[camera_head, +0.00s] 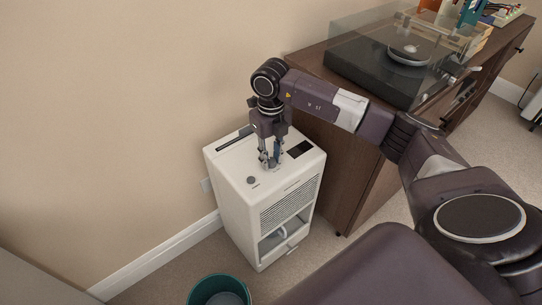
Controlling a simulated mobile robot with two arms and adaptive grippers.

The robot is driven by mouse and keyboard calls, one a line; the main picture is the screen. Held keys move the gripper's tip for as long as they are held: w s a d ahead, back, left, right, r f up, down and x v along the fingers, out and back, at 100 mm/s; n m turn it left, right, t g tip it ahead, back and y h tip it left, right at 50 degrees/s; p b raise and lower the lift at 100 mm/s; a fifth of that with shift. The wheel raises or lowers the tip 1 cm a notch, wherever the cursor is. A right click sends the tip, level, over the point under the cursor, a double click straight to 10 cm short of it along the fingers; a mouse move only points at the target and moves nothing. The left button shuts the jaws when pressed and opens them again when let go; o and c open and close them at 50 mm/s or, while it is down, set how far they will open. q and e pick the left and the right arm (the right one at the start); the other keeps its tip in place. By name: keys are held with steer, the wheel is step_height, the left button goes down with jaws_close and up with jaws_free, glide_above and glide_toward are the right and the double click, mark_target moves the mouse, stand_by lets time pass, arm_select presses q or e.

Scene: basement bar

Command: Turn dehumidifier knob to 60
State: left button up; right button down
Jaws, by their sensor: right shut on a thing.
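The white dehumidifier (237,200) stands on the carpet against the wall. Its top panel has a dark slot at the back, a dark square panel (299,149) at the right and a small grey round part (251,180) near the front left. My right gripper (269,163) points straight down onto the middle of the top, its fingers shut on a knob there. The fingers hide the knob, and its marks and setting cannot be read. My left gripper is not in view.
A brown wooden cabinet (345,178) stands close to the right of the dehumidifier, with a turntable (374,75) under a clear lid on it. A green bin (219,289) stands on the floor in front.

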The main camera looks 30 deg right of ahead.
mark_target(271, 160)
steer(key=shift+n, duration=0.3)
steer(key=c, duration=1.7)
jaws_free()
steer(key=shift+o, duration=0.2)
steer(key=shift+r, duration=0.25)
step_height(271, 160, up, 12)
steer(key=shift+f, duration=0.2)
